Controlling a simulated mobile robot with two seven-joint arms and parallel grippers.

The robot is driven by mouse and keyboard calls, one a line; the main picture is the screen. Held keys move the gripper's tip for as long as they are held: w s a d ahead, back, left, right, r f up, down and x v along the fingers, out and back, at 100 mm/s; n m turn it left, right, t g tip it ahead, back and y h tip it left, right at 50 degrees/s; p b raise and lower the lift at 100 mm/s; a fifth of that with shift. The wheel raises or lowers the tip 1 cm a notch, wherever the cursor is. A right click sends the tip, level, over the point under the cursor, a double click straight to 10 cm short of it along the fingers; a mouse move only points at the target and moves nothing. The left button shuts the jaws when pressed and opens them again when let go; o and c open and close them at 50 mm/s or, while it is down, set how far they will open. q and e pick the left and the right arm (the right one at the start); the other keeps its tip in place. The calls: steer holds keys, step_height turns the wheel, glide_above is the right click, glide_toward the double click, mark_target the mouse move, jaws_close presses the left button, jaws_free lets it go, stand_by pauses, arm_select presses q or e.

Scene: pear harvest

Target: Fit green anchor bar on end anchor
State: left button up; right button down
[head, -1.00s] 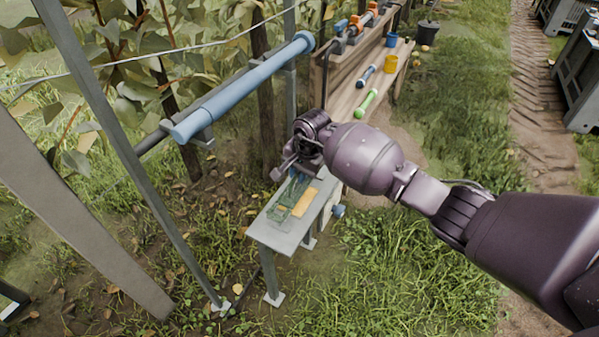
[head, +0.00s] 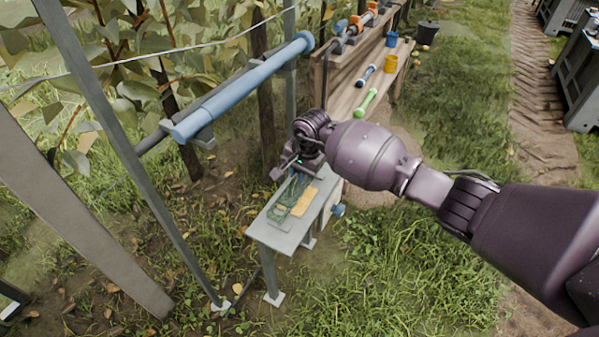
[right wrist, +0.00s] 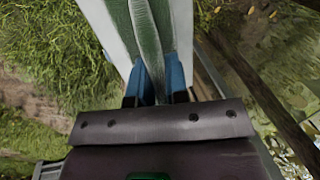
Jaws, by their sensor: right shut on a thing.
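A bright green bar (head: 365,102) with thicker ends lies on the wooden shelf at the upper middle of the head view. My right gripper (head: 287,170) is over the far end of a small grey table (head: 272,236). In the right wrist view its blue-tipped fingers (right wrist: 157,82) are shut on a dark green, folded net-like thing (right wrist: 146,35), which runs away from them over the pale tabletop. This green net (head: 284,205) also shows on the table in the head view. I cannot tell which part is the end anchor. My left gripper is not in view.
An orange-yellow block (head: 305,202) lies on the table beside the net. A thick blue tube (head: 245,85) runs along the left, among posts and leaves. The shelf (head: 345,100) also holds a blue bar (head: 366,75) and a yellow cup (head: 390,65). Grass to the right is open.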

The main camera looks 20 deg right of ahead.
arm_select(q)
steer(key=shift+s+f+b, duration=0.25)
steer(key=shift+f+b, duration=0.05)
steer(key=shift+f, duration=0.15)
arm_select(e)
steer(key=shift+f, duration=0.7)
steer(key=shift+f, duration=0.5)
stand_by(0.6)
